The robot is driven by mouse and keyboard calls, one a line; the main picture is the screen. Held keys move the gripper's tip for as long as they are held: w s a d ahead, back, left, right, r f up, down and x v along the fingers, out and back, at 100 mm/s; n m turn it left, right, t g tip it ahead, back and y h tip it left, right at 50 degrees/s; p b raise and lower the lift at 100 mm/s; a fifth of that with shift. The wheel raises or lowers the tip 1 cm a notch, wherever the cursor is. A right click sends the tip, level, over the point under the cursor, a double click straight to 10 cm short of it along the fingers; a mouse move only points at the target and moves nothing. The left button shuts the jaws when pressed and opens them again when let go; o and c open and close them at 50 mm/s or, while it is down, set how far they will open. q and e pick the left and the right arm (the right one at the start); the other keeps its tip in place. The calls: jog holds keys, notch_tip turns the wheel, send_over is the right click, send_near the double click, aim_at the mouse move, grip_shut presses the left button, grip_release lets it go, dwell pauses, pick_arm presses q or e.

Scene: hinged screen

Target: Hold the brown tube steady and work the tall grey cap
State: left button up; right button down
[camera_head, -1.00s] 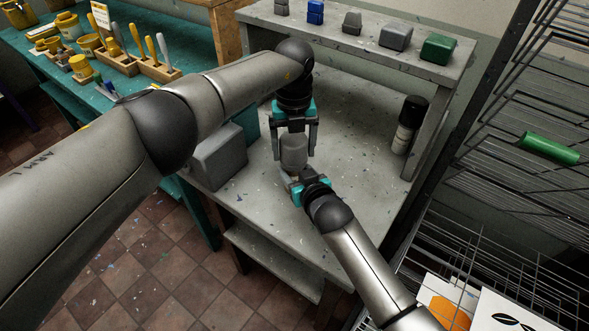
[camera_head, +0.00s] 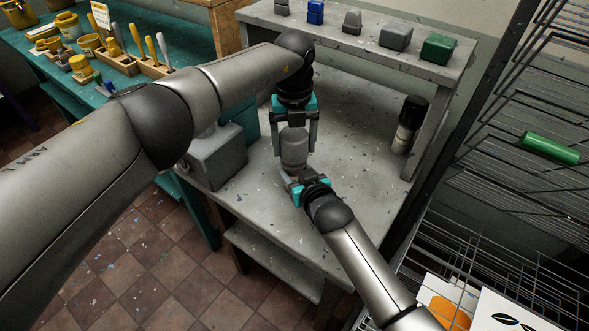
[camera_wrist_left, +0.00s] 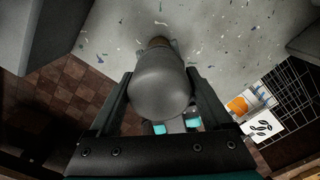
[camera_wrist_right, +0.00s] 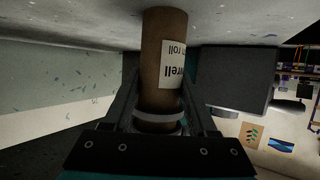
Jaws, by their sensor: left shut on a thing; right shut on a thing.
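The tall grey cap (camera_head: 293,152) stands upright between the fingers of my left gripper (camera_head: 296,140), which is shut on it. It fills the middle of the left wrist view (camera_wrist_left: 162,85). The brown tube (camera_wrist_right: 163,45), with a white printed label, shows in the right wrist view between the fingers of my right gripper (camera_wrist_right: 160,115), which is shut on it near a pale ring. A bit of brown shows beyond the cap in the left wrist view. In the head view the tube is mostly hidden by the cap and right gripper. Whether cap and tube touch is unclear.
A grey box (camera_head: 215,158) stands left of the grippers on the grey bench (camera_head: 345,150). A black-topped cylinder (camera_head: 409,125) stands at the right. A raised shelf (camera_head: 345,25) holds several small blocks. A wire rack (camera_head: 500,200) is at the right.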

aim_at(294, 134)
pick_arm(q)
jog(key=shift+r, duration=2.45)
pick_arm(e)
jog(key=shift+s+f, duration=0.2)
jog(key=shift+f, duration=0.3)
jog(key=c, duration=0.7)
grip_release()
jog(key=o, duration=0.6)
jog(key=shift+w+r, duration=0.2)
jog(key=shift+r, duration=0.1)
jog(key=shift+v, duration=6.05)
